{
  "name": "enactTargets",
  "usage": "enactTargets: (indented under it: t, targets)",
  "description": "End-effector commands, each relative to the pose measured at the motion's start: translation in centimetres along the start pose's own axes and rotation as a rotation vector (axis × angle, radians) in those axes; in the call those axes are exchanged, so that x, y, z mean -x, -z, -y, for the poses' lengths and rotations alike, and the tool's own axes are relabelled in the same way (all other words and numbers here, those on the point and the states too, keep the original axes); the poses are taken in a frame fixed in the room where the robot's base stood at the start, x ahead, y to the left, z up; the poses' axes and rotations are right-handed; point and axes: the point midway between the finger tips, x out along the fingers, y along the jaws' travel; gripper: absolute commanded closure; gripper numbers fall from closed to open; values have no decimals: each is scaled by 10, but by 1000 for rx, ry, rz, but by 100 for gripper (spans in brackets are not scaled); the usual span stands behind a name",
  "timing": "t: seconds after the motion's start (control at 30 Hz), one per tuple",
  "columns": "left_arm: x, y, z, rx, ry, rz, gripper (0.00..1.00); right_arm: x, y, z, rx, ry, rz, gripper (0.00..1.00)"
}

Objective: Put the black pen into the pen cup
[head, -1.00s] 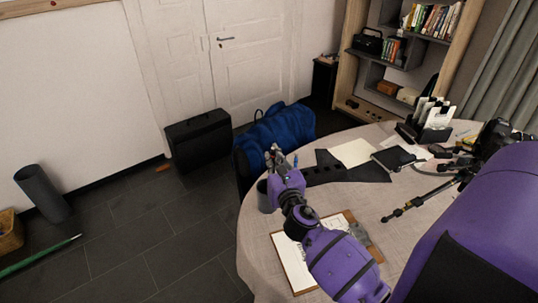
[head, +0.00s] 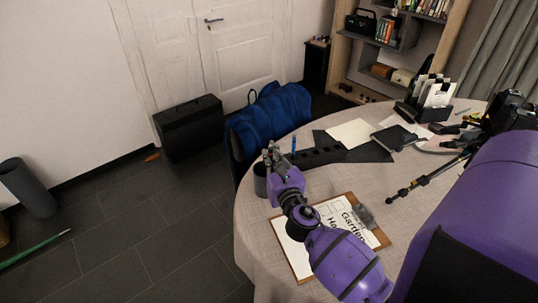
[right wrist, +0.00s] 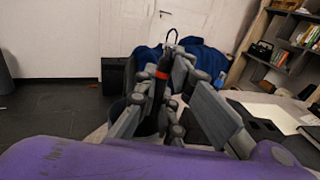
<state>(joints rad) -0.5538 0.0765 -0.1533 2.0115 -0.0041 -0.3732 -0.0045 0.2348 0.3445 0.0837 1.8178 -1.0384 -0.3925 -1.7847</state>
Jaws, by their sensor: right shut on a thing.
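My right gripper (head: 273,155) is at the left edge of the round table, just above and beside the grey pen cup (head: 260,181). It is shut on the black pen (right wrist: 159,84), which has a red band and stands nearly upright between the fingers in the right wrist view. The cup's rim (right wrist: 124,121) shows below the fingers there. The pen's lower end runs down toward the cup's dark opening; fingers hide whether it is inside. In the head view the gripper hides the pen and part of the cup. My left gripper is not in view.
A clipboard (head: 297,262) lies under my right forearm. A dark mat (head: 372,153), a notebook (head: 394,138), a paper holder (head: 405,109) and a tripod (head: 430,180) occupy the table farther right.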

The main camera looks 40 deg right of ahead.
Motion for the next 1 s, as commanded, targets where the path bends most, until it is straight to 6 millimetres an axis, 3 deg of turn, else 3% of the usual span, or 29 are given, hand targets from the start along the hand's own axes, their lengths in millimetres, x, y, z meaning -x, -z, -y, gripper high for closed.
enactTargets:
  t: [0.33, 0.37, 0.5, 0.83, 1.0]
  targets:
    - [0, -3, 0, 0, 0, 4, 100, 0, 0, 0, -1, 0, 2, 100]
    - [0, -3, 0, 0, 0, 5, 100, 0, 0, 0, -1, 0, 2, 89]
    - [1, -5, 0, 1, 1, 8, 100, 0, 1, 0, -1, 0, 1, 71]
    - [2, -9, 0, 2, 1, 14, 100, 1, 1, 0, 0, 0, 0, 70]
    - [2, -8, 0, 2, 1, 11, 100, 20, 3, 0, -1, -1, -2, 70]
